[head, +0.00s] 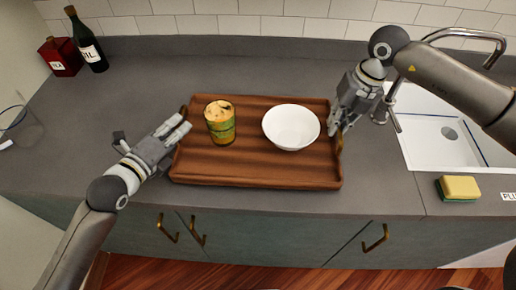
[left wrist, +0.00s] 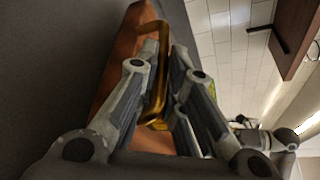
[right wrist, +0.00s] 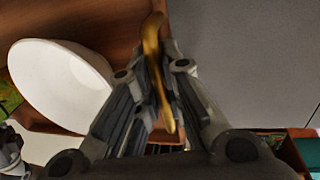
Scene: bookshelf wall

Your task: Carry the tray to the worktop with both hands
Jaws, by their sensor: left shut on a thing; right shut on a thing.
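The brown wooden tray (head: 255,172) is at the grey worktop (head: 380,190), level as far as I can tell; whether it rests on the surface or hangs just above it is unclear. A patterned green and yellow cup (head: 221,128) and a white bowl (head: 291,127) stand upright on it. My left gripper (head: 180,133) is shut on the tray's left brass handle, which shows in the left wrist view (left wrist: 158,80). My right gripper (head: 338,128) is shut on the right brass handle, seen in the right wrist view (right wrist: 154,60). The bowl also shows there (right wrist: 62,85).
A sink (head: 450,135) with a tap (head: 465,36) lies to the right. A yellow and green sponge (head: 459,188) sits by its front edge. A clear glass (head: 15,120) is at the far left.

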